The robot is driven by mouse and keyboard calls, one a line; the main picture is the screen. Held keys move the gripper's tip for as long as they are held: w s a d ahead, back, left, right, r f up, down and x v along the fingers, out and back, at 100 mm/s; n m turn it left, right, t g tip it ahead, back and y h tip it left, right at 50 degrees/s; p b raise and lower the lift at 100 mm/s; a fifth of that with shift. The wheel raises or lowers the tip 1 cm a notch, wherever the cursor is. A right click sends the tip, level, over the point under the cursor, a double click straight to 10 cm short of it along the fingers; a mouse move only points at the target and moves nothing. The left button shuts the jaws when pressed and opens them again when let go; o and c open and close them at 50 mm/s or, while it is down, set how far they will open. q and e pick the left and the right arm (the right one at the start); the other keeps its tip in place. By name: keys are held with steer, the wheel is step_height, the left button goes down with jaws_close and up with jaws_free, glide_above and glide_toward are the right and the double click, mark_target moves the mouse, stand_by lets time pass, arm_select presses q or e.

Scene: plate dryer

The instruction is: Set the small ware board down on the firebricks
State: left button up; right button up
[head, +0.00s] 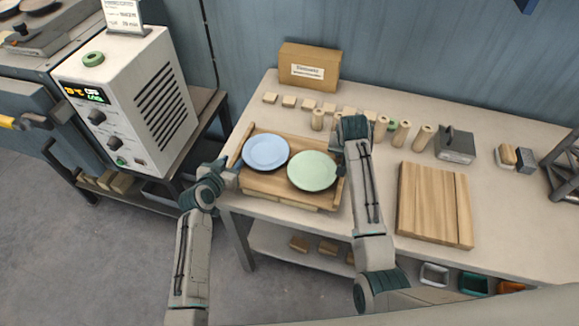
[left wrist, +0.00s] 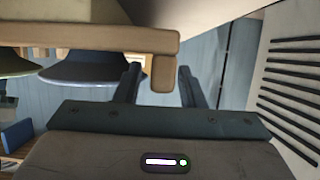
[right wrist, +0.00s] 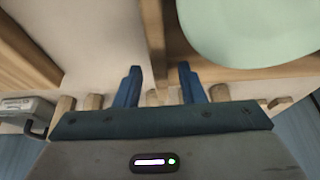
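The small ware board (head: 262,184) is a wooden tray with raised end rails at the table's front left. It carries a blue plate (head: 266,152) and a green plate (head: 313,171). Pale blocks, apparently firebricks (head: 283,201), show under its front edge; the contact is hidden. My left gripper (head: 233,174) is at the left end; in the left wrist view its open fingers (left wrist: 160,87) straddle the wooden end rail (left wrist: 164,70) with a gap. My right gripper (head: 341,178) is at the right end; its open fingers (right wrist: 158,85) stand either side of that rail (right wrist: 153,35).
A larger plank board (head: 433,205) lies to the right of my right arm. Several wooden posts (head: 404,133) and small blocks stand behind, near a cardboard box (head: 309,67). A white control box (head: 130,100) stands left of the table. Bare tabletop shows at the right.

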arm_select(q)
steer(key=v, duration=1.2)
arm_select(e)
steer(key=v, duration=1.2)
arm_select(q)
steer(key=shift+r, duration=0.1)
